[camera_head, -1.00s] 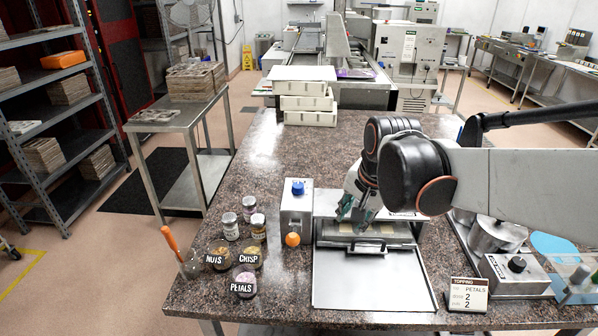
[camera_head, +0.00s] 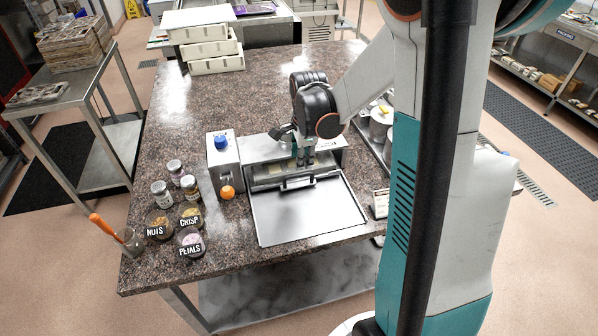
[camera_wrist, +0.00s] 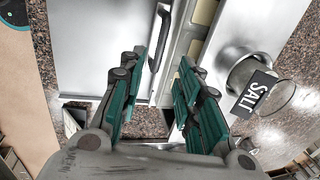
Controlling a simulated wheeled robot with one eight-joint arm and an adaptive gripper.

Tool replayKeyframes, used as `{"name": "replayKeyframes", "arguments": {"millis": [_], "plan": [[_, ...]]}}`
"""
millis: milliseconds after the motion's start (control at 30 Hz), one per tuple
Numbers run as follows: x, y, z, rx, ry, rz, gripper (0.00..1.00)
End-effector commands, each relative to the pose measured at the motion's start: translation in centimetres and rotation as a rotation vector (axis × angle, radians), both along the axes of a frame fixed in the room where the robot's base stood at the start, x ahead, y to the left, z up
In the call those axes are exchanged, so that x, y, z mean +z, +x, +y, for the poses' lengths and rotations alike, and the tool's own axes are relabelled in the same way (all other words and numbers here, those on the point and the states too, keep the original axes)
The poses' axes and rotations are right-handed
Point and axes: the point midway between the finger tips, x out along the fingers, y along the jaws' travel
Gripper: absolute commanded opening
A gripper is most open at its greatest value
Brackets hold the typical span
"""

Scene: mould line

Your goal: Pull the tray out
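The tray is a flat metal sheet (camera_head: 310,215) with a dark bar handle (camera_head: 298,184) along its back edge. It lies in front of the metal machine on the stone-topped table. My gripper (camera_head: 303,163) points down just behind the handle, over the machine's front. In the wrist view, the tray (camera_wrist: 105,45) is on the left, and the handle (camera_wrist: 161,38) lines up with the gap between my open gripper's (camera_wrist: 163,66) green fingers. The fingers look empty. I cannot tell whether they touch the handle.
A control box (camera_head: 224,162) with blue and orange knobs stands left of the machine. Jars, topping bowls (camera_head: 190,242) and an orange-handled tool stand farther left. White stacked trays (camera_head: 207,52) are at the back. A salt pot (camera_wrist: 252,72) shows right in the wrist view.

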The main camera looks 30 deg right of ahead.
Motion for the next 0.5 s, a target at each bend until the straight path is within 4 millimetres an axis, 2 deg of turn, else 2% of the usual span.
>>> {"name": "replayKeyframes", "arguments": {"millis": [33, 200, 333, 500], "plan": [[-1.3, 0.3, -0.1, 0.0, 0.0, 0.0, 0.31], [-4.4, 0.9, -0.2, 0.001, 0.0, 0.0, 0.31], [-6.1, 1.2, -0.3, 0.001, 0.0, 0.0, 0.31], [-7.4, 1.4, -0.4, 0.001, 0.0, 0.0, 0.31]]}}
